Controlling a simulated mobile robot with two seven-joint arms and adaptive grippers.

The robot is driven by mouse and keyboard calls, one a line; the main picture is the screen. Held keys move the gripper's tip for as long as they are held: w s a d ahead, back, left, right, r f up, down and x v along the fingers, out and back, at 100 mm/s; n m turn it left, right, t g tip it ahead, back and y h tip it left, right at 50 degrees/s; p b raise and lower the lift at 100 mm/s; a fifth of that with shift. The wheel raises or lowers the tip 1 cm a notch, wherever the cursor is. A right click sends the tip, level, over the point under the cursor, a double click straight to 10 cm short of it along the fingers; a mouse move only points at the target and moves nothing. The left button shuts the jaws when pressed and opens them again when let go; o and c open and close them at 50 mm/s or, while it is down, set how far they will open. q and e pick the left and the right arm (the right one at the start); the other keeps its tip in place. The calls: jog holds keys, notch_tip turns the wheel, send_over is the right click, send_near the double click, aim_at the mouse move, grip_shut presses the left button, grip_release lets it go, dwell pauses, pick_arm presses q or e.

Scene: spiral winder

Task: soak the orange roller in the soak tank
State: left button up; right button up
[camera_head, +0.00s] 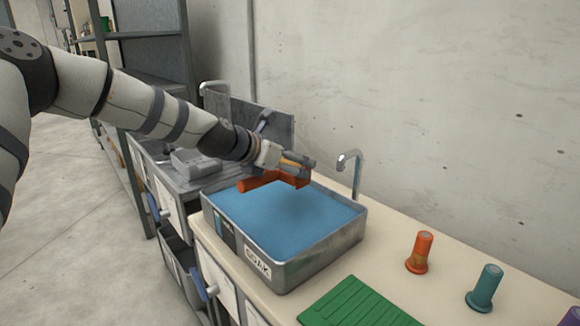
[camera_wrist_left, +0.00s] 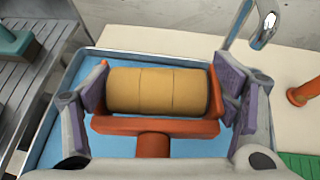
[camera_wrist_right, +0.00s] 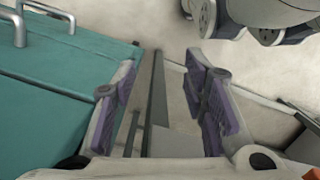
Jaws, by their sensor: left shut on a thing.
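The orange roller (camera_head: 262,180) has an orange frame and a tan cylinder, which shows in the left wrist view (camera_wrist_left: 158,91). My left gripper (camera_head: 300,168) is shut on the roller's frame, one finger at each end. It holds the roller above the blue liquid of the soak tank (camera_head: 318,258), towards its far side. The roller looks clear of the liquid, and a shadow lies below it. The tank is a metal basin marked SOAK. My right gripper (camera_wrist_right: 163,105) shows only in its own wrist view, open and empty beside a teal box.
A metal tap (camera_head: 352,172) stands behind the tank. A green ribbed mat (camera_head: 360,306), an orange spool (camera_head: 420,252) and a teal spool (camera_head: 485,288) are on the counter to the right. A grey sink unit (camera_head: 195,160) stands left of the tank.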

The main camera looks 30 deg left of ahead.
aim_at(287, 182)
pick_arm(q)
jog(key=shift+s+f, duration=0.15)
jog(key=shift+f, duration=0.25)
notch_tip(287, 182, down, 4)
jog(key=shift+s+f, duration=0.1)
jog(key=shift+f, duration=0.05)
notch_tip(287, 182, down, 6)
jog(key=b, duration=0.2)
jog(key=shift+f+b, duration=0.25)
jog(key=shift+b, duration=0.1)
jog(key=shift+f, duration=0.4)
pick_arm(e)
jog(key=s+f+g, duration=0.1)
jog(key=s+f, duration=0.3)
jog(key=shift+s+g, duration=0.25)
jog(key=shift+g, duration=0.15)
pick_arm(q)
jog(key=shift+c, duration=1.2)
dwell(2.7)
